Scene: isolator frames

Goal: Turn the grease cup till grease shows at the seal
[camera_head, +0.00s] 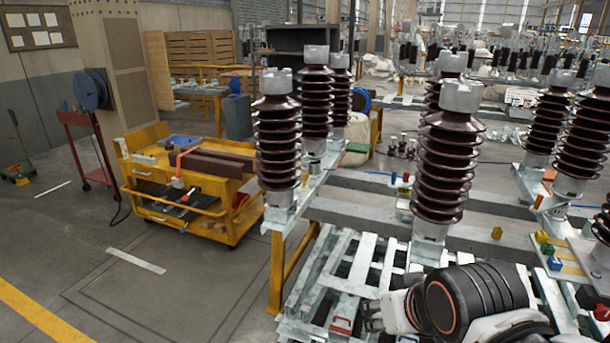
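My arm reaches in at the lower right, and what looks like my gripper (374,316) points left over the pale slatted pallet (345,262). Its fingers are small and partly cut off, so I cannot tell whether they are open or shut. I cannot single out the grease cup or its seal. Small coloured fittings sit on the isolator frames: a red one (340,325) close to my gripper, a yellow one (497,232) on a beam, and a blue one (555,263) on the plate at right. Ribbed brown insulator columns (443,165) stand upright on the frames.
A yellow tool cart (190,205) stands at left, with a red stand and blue reel (90,90) behind it. Grey steel beams (475,236) on yellow legs (277,270) block the middle and right. The floor (190,290) at front left is clear.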

